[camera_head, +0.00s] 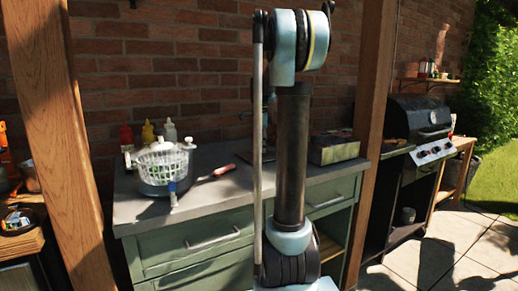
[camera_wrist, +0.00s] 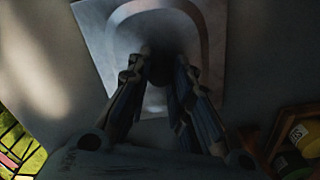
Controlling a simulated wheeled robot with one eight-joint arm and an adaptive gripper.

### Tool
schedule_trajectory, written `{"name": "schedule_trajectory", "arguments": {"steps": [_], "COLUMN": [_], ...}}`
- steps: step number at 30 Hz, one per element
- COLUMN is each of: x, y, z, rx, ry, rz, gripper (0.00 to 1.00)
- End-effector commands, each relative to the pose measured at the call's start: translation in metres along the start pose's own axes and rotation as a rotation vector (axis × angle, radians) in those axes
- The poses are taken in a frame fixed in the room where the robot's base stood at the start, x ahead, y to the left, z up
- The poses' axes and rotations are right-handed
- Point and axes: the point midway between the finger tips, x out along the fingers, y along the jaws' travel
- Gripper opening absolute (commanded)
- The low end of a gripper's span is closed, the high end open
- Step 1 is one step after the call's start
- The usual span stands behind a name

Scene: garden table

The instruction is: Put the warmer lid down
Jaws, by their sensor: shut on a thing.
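The warmer lid (camera_wrist: 104,42) shows in the wrist view as a pale grey metal plate with a rounded raised outline. My gripper (camera_wrist: 160,68) is shut on it near its middle; the gripped part is dark and mostly hidden between the fingertips. In the head view my arm stands upright across the middle and hides the gripper and the lid.
The grey counter (camera_head: 225,205) holds a white basket (camera_head: 162,163), bottles (camera_head: 148,134) and a red-handled tool (camera_head: 222,171). Wooden posts (camera_head: 62,130) frame it. A grill (camera_head: 425,125) stands at right. In the wrist view, jars (camera_wrist: 303,140) sit at lower right.

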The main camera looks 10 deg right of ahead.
Motion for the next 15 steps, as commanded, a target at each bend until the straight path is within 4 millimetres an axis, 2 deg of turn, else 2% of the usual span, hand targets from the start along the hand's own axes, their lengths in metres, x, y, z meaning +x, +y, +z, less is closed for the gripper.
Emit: {"name": "schedule_trajectory", "arguments": {"steps": [2, 3, 5, 15], "x": [0.0015, 0.0013, 0.0012, 0.0002], "y": [-0.0001, -0.0001, -0.0001, 0.0], "z": [-0.0001, -0.0001, -0.0001, -0.0003], "rx": [0.0, 0.0, 0.0, 0.001], "ry": [0.0, 0.0, 0.0, 0.0], "rz": [0.0, 0.0, 0.0, 0.0], "gripper": [0.0, 0.29, 0.4, 0.4]}}
